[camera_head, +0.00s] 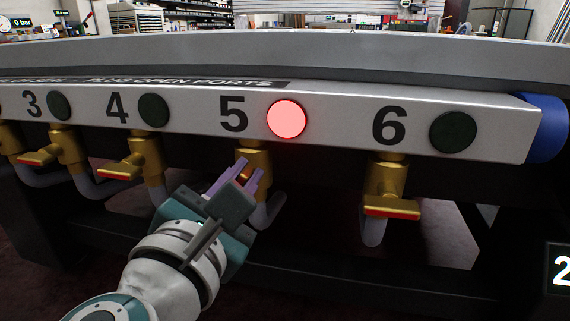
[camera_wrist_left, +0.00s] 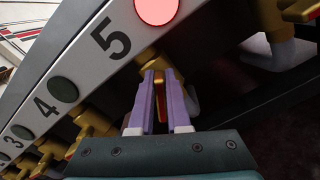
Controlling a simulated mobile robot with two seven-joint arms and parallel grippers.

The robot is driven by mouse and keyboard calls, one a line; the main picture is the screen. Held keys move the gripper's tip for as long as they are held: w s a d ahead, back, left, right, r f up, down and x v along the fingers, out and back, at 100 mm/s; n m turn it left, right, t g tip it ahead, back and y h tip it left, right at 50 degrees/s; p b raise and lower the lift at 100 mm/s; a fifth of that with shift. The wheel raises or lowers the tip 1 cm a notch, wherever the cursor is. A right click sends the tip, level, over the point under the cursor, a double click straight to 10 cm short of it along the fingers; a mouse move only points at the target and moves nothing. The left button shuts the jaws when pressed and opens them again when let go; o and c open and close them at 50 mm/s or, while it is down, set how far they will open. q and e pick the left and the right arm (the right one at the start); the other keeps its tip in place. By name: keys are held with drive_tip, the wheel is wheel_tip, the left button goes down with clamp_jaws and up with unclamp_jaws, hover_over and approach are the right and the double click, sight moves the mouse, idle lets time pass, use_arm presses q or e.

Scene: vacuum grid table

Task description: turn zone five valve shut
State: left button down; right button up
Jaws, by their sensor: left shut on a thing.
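The zone five valve (camera_head: 254,156) is a brass body under the panel, below the number 5 and a lit red lamp (camera_head: 287,119). My left gripper (camera_head: 247,175) reaches up to it from below, with its purple fingers shut on the valve's handle. In the left wrist view, the red-edged handle (camera_wrist_left: 160,103) shows between the two fingers (camera_wrist_left: 161,90), pointing along them toward the gripper. Most of the handle is hidden by the fingers in the head view. My right gripper is not in view.
Valves 3 (camera_head: 66,147), 4 (camera_head: 146,158) and 6 (camera_head: 386,180) hang beside it, with red-edged handles turned sideways and dark lamps above. Grey hoses run below the valves. The grey panel (camera_head: 350,105) overhangs the gripper, and a dark frame bar lies beneath.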

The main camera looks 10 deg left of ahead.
use_arm(q)
drive_tip(key=m, duration=0.2)
drive_tip(key=m+p, duration=0.1)
drive_tip(key=m, duration=0.3)
drive_tip(key=shift+d+f+m, duration=0.3)
drive_tip(key=shift+d+f, duration=0.05)
drive_tip(key=shift+d+f+m+p, duration=0.15)
drive_tip(key=shift+m+p, duration=0.1)
drive_tip(key=shift+m, duration=0.6)
drive_tip(key=shift+a+f+m+p, duration=0.1)
drive_tip(key=shift+m+p, duration=0.15)
drive_tip(key=shift+m, duration=0.65)
drive_tip(key=shift+d+f+m+p, duration=0.15)
drive_tip(key=shift+m+p, duration=0.1)
drive_tip(key=shift+m, duration=0.6)
drive_tip(key=shift+a, duration=0.1)
drive_tip(key=c, duration=0.9)
unclamp_jaws()
drive_tip(key=shift+s, duration=0.1)
